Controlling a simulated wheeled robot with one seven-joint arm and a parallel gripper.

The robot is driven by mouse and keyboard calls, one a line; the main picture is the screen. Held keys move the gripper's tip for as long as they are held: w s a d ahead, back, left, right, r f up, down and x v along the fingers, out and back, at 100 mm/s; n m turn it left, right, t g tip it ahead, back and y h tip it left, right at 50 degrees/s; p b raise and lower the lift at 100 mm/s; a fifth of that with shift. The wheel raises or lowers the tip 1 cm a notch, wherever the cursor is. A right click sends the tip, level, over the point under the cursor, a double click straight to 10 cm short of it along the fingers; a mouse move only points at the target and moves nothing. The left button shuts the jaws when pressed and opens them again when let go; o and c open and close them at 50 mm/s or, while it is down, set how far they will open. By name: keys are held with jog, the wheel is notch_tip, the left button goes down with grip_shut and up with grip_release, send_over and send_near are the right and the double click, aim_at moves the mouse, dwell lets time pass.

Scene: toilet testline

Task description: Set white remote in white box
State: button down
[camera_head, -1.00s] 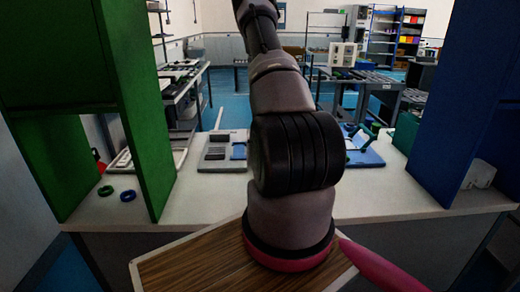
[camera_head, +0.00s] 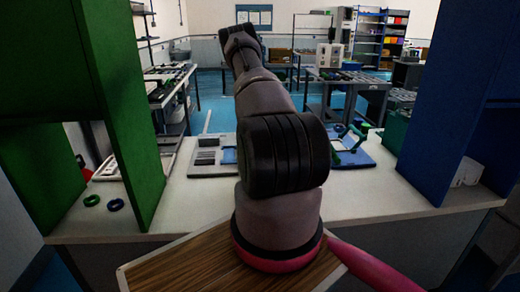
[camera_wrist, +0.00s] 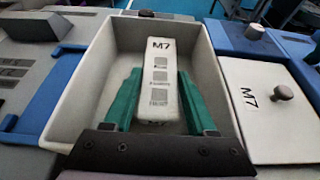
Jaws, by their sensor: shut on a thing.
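The white remote (camera_wrist: 156,63), marked M7 and bearing several small grey panels, is between the teal fingers of my gripper (camera_wrist: 157,82) in the wrist view. The gripper is shut on its sides. The remote is within the outline of the open white box (camera_wrist: 91,89), lengthwise along it. I cannot tell whether it touches the box floor. In the head view my arm stretches away over the counter, and the remote, box and gripper cannot be made out.
A white lid (camera_wrist: 270,108) with a knob and M7 label lies right of the box, beside blue parts.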

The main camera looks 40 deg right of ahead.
jog(key=shift+a+f, duration=0.1)
jog(key=shift+f, duration=0.45)
jog(key=shift+c, duration=1.6)
grip_release()
jog(key=shift+o, duration=0.6)
jog(key=shift+s+a+f, duration=0.1)
jog(key=shift+s+f, duration=0.05)
